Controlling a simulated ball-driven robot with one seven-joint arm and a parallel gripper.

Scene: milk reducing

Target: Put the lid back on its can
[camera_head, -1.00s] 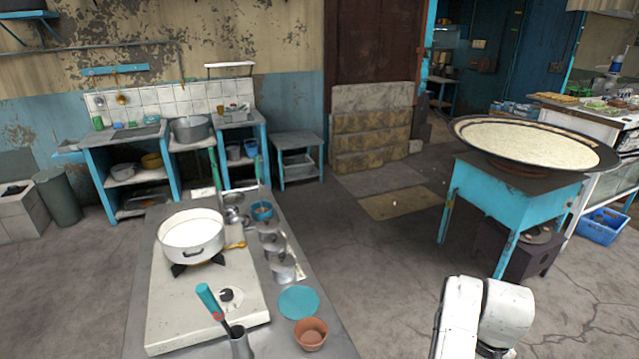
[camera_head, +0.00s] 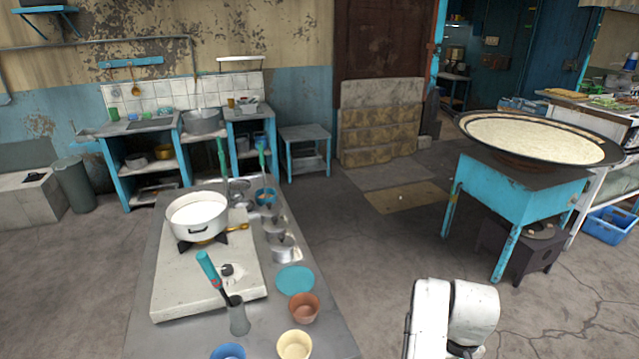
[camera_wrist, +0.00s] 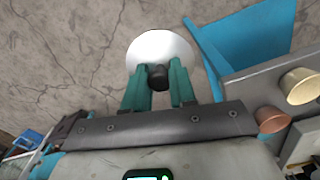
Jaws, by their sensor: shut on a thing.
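In the wrist view my gripper (camera_wrist: 158,82), with green fingers, is shut on the black knob (camera_wrist: 157,77) of a round white lid (camera_wrist: 160,47). The lid is held out over bare concrete floor, clear of the counter. My gripper and the lid do not show in the head view, where only part of my arm is seen at the bottom right. I cannot pick out the lid's can for sure in either view.
A metal counter (camera_head: 180,342) holds a stove with a white pot (camera_head: 197,215), metal vessels, a teal disc (camera_head: 295,279) and several cups. In the wrist view, a blue panel (camera_wrist: 243,38) is close right of the lid. A blue stand (camera_head: 522,200) carries a wide pan (camera_head: 600,159).

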